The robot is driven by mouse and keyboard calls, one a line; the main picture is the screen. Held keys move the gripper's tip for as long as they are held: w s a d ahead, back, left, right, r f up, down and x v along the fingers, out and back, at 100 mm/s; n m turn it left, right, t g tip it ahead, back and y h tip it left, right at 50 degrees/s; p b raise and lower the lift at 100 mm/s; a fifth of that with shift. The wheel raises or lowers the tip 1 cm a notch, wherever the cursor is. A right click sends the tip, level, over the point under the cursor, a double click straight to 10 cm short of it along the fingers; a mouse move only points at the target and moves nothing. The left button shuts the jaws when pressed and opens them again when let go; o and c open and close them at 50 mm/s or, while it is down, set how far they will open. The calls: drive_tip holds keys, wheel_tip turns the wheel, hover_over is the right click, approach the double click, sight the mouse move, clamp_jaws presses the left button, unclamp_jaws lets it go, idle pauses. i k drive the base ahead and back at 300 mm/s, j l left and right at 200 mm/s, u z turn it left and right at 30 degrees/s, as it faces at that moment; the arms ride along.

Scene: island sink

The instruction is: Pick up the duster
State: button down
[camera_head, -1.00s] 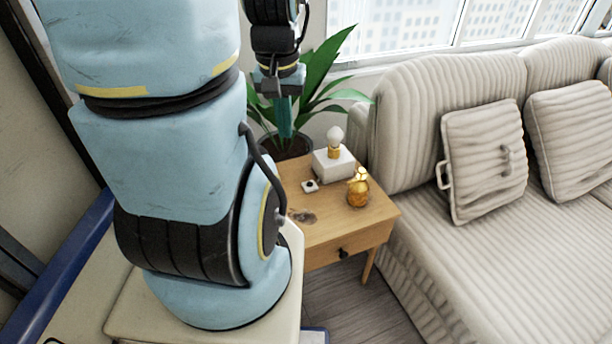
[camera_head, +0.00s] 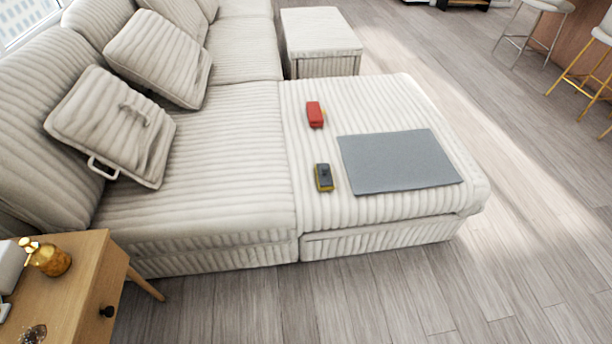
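I cannot identify a duster for certain in the current head view. A small red object (camera_head: 315,114) lies on the chaise part of the sofa. A small dark object with yellow edges (camera_head: 324,177) lies nearer, left of a flat grey mat (camera_head: 398,161). The two small objects lie apart from each other and from the mat; they are too small to name surely. My gripper and arm are outside this view.
The beige ribbed sofa (camera_head: 215,160) fills the middle, with cushions (camera_head: 112,127) at left. A wooden side table (camera_head: 83,270) with a gold bottle (camera_head: 46,257) stands at lower left. An ottoman (camera_head: 320,35) and stools (camera_head: 590,73) stand farther back. Wooden floor is open at right.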

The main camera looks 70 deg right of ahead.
sight(325, 181)
drive_tip(key=k+z, duration=0.3)
drive_tip(key=k+l+z, duration=0.1)
drive_tip(key=k+z, duration=0.25)
drive_tip(key=j+z, duration=0.1)
drive_tip(key=z, duration=0.35)
drive_tip(key=j+z, duration=0.1)
drive_tip(key=z, duration=0.4)
drive_tip(key=j+z, duration=0.1)
drive_tip(key=z, duration=0.35)
drive_tip(key=k+z, duration=0.1)
drive_tip(key=z, duration=0.4)
drive_tip(key=k+j, duration=0.15)
drive_tip(key=k+j+z, duration=0.1)
drive_tip(key=k, duration=0.3)
drive_tip(key=j+u, duration=0.1)
drive_tip(key=u, duration=1.05)
drive_tip(key=i+l+u, duration=0.1)
drive_tip(key=i+l, duration=0.75)
drive_tip(key=i+l+u, duration=0.1)
drive_tip(key=i+l, duration=0.7)
drive_tip(key=l, duration=0.15)
